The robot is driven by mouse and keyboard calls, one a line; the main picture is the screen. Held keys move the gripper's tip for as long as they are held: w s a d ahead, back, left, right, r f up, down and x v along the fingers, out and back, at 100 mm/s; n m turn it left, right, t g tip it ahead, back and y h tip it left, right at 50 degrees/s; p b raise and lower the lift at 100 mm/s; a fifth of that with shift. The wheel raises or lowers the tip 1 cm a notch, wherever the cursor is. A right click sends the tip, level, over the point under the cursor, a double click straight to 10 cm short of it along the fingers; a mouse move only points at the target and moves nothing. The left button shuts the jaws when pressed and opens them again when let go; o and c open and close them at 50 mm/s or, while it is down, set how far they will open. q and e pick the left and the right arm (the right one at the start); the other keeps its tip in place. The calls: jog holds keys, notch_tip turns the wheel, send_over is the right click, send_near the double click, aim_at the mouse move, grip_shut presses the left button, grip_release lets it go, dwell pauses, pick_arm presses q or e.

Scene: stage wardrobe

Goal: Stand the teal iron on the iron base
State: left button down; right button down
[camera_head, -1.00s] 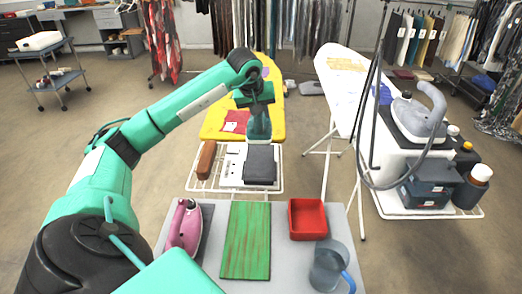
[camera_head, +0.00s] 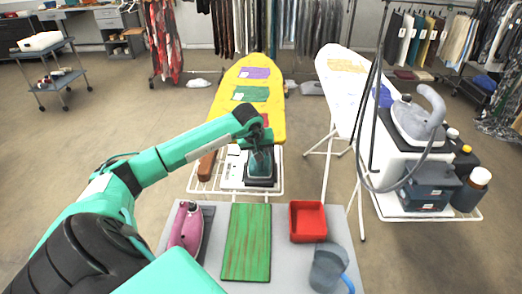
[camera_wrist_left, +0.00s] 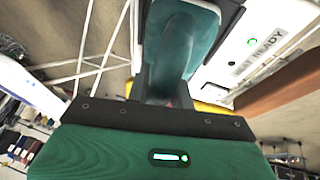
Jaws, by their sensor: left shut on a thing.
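The teal iron (camera_head: 262,161) is held upright in my left gripper (camera_head: 257,138), over the dark iron base (camera_head: 262,182). The base sits on the white wire shelf at the front end of the yellow ironing board, and the iron and gripper hide much of it. I cannot tell whether the iron touches the base. In the left wrist view the teal iron (camera_wrist_left: 183,45) extends beyond the jaws of my left gripper (camera_wrist_left: 160,105), which are shut on it. My right gripper is out of view.
A white unit (camera_head: 231,172) marked READY in the wrist view and a brown block (camera_head: 206,165) stand left of the base. A pink iron (camera_head: 186,228), green board (camera_head: 246,243), red tray (camera_head: 308,238) and jug (camera_head: 328,268) are on the near table.

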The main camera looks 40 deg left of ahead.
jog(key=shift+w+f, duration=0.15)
pick_arm(q)
jog(key=c, duration=1.2)
grip_release()
jog(key=shift+c, duration=0.2)
jog(key=shift+r, duration=0.2)
jog(key=v, duration=0.4)
jog(key=shift+s+r+b, duration=0.15)
jog(key=shift+r+b, duration=0.05)
jog(key=shift+b, duration=0.15)
jog(key=v, duration=0.7)
jog(key=shift+s+r+b, duration=0.15)
jog(key=shift+b, duration=0.15)
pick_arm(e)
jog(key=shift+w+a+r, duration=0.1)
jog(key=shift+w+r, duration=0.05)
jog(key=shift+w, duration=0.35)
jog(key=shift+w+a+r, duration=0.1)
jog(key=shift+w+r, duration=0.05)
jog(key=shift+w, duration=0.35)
pick_arm(q)
jog(key=shift+d, duration=0.1)
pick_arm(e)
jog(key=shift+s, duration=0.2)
